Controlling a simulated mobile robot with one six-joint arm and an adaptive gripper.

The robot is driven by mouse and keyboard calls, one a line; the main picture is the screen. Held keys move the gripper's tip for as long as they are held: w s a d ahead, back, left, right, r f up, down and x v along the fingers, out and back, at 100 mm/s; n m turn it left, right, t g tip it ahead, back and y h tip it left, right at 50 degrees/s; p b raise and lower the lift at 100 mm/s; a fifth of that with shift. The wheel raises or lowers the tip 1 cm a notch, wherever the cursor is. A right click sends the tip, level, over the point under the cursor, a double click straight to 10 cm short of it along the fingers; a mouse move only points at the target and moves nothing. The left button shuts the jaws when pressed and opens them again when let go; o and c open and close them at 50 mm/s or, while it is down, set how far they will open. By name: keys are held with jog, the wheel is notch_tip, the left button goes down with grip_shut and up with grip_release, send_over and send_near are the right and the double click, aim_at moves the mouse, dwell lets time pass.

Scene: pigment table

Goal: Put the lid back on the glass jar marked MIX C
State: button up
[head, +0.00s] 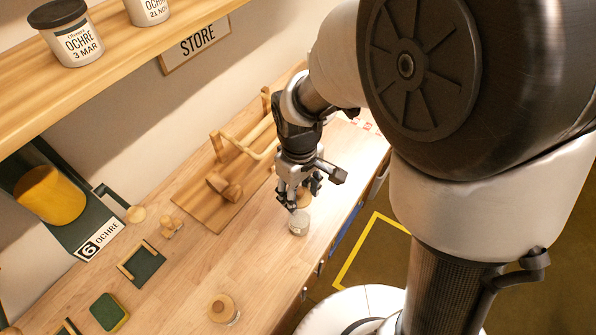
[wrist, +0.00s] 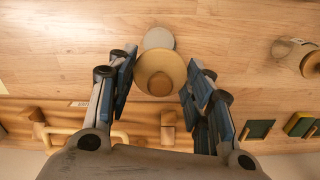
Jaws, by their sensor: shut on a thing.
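A small glass jar (head: 298,222) stands on the wooden table near its front edge, with no lid seated on it. Its marking cannot be read. A round wooden lid (wrist: 160,72) with a raised knob is between my fingers in the wrist view. The pale top of the jar (wrist: 158,38) shows just past the lid, partly covered by it. My gripper (head: 302,190) points down and is shut on the lid (head: 304,198), close above and behind the jar in the head view. Whether lid and jar touch cannot be told.
A second jar with a wooden lid (head: 222,308) stands farther along the table. A wooden board with a rack (head: 225,185) lies behind my gripper. Green-topped blocks (head: 110,311) and a corner tray (head: 142,263) are at left. Bare table lies between.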

jog(key=shift+s+f, duration=0.1)
jog(key=shift+f, duration=0.05)
jog(key=shift+w+d+f+b, duration=0.1)
jog(key=shift+w+f+b, duration=0.2)
jog(key=shift+f+b, duration=2.25)
jog(key=shift+f, duration=0.6)
jog(key=shift+f, duration=0.1)
jog(key=o, duration=0.9)
jog(key=shift+c, duration=0.2)
jog(key=o, duration=0.5)
